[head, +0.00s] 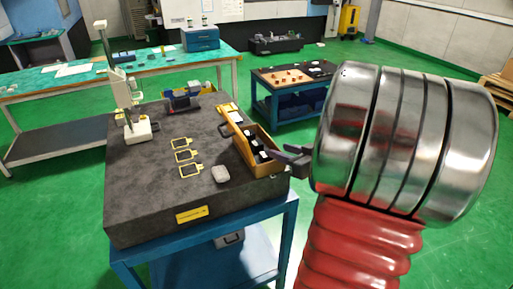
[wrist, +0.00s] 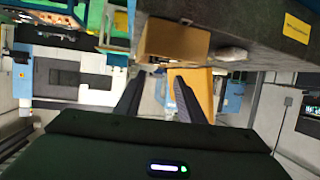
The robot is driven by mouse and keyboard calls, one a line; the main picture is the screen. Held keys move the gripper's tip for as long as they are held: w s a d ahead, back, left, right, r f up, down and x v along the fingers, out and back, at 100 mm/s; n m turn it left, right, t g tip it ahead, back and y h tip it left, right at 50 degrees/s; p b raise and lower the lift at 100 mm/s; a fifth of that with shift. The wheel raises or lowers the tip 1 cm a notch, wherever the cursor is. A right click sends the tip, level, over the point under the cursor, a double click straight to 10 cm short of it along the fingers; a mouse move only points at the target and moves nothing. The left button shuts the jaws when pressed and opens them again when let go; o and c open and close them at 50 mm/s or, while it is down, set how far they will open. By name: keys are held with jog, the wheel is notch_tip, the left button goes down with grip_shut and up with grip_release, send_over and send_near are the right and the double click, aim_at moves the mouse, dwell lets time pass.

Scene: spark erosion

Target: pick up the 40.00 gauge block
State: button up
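An open wooden case (head: 240,152) with a dark inside and several small pale pieces lies near the right edge of the dark granite plate (head: 150,185). I cannot read any marking, so I cannot tell which piece is the 40.00 gauge block. My gripper (head: 283,153) is at the right side of the case, seen edge-on in the head view. In the wrist view my gripper (wrist: 158,78) has its two dark fingers apart, with no piece visibly held between them. The brown case (wrist: 175,42) shows just beyond the fingertips there, and its inside is hidden.
A pale stand (head: 137,130) and a blue-grey instrument (head: 183,100) stand farther back. A blue table (head: 275,82) with small parts is behind. The plate's front is clear.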

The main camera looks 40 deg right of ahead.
send_near(258, 143)
jog(key=x, duration=0.2)
jog(key=shift+w+d+f, duration=0.1)
jog(key=shift+w+f, duration=0.1)
jog(key=shift+w, duration=0.1)
jog(key=shift+x, duration=2.65)
jog(key=shift+r, duration=0.1)
grip_shut()
